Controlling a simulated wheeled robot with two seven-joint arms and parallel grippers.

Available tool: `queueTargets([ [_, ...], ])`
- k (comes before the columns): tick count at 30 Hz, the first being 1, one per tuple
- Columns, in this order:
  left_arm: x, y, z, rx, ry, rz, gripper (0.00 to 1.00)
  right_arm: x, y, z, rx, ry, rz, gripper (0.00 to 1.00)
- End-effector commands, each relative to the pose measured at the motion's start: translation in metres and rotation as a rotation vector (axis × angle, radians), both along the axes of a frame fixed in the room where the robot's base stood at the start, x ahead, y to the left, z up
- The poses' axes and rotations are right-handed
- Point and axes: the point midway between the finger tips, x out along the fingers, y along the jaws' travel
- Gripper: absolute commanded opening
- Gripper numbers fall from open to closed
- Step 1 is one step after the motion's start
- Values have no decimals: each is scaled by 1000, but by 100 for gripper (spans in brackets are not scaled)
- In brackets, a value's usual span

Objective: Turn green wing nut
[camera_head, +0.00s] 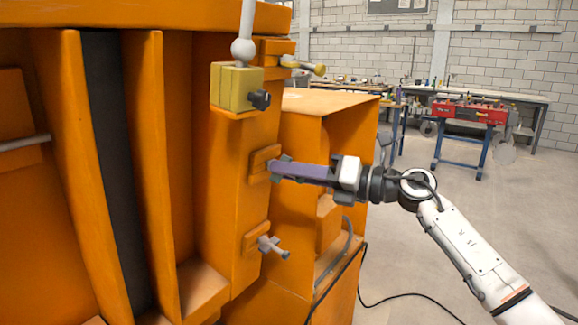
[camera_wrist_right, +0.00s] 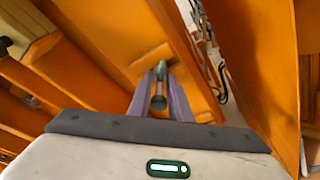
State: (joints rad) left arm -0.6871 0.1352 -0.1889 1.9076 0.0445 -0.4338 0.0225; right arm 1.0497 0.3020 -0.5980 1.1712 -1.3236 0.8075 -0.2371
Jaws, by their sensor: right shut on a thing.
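The green wing nut (camera_wrist_right: 159,98) shows in the right wrist view as a dark green stem between the two purple fingers. It is on a raised orange block (camera_head: 263,158) on the side of the orange machine. My right gripper (camera_head: 276,170) reaches in from the right and is shut on the wing nut, with its fingertips close to the block. In the head view the fingers hide most of the nut. The right gripper also shows in the wrist view (camera_wrist_right: 160,85). My left gripper is not in view.
A yellow wing nut (camera_head: 318,68) sits above and a grey wing nut (camera_head: 272,246) below on the same machine column. A yellow box (camera_head: 236,86) with a black knob and a grey ball lever (camera_head: 243,50) juts out above. Black cables (camera_head: 390,297) lie on the floor.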

Motion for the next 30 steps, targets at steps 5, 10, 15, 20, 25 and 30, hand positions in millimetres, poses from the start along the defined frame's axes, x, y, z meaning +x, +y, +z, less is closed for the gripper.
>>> queueTargets([
  [5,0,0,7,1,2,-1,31,0,0,-1,94,137,31,0],
  [10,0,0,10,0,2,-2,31,0,0,-2,184,261,57,0],
  [15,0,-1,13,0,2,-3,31,0,0,-3,263,369,81,0],
  [20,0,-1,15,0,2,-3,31,0,1,-3,320,448,99,0],
  [25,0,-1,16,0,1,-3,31,0,1,-3,363,506,113,0],
  [30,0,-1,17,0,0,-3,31,0,1,-4,384,536,118,0],
])
